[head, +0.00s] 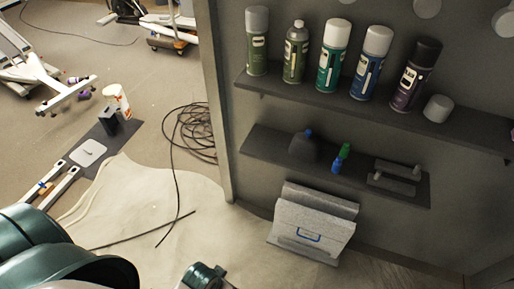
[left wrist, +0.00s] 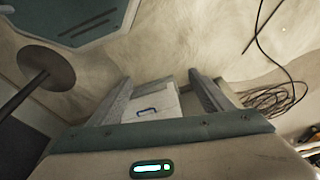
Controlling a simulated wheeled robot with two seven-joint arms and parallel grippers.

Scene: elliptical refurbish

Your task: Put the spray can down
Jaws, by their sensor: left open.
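Several spray cans stand upright on the upper wall shelf in the head view: a green one with a grey cap (head: 257,42), a green one with a bare nozzle (head: 295,55), a teal one (head: 331,58), a blue one (head: 371,65) and a purple one with a black cap (head: 415,76). I cannot tell which one the task means. My left gripper (left wrist: 162,92) is open in the left wrist view, with nothing held between its fingers. No spray can is clear in that view. My right gripper is not in view.
The upper shelf (head: 300,91) also holds a grey cylinder (head: 437,108). The lower shelf (head: 270,146) holds small bottles and dark blocks. A grey box (head: 310,225) stands on the floor below; beyond my left fingers it shows again (left wrist: 155,103). Black cable (head: 195,130) lies coiled nearby.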

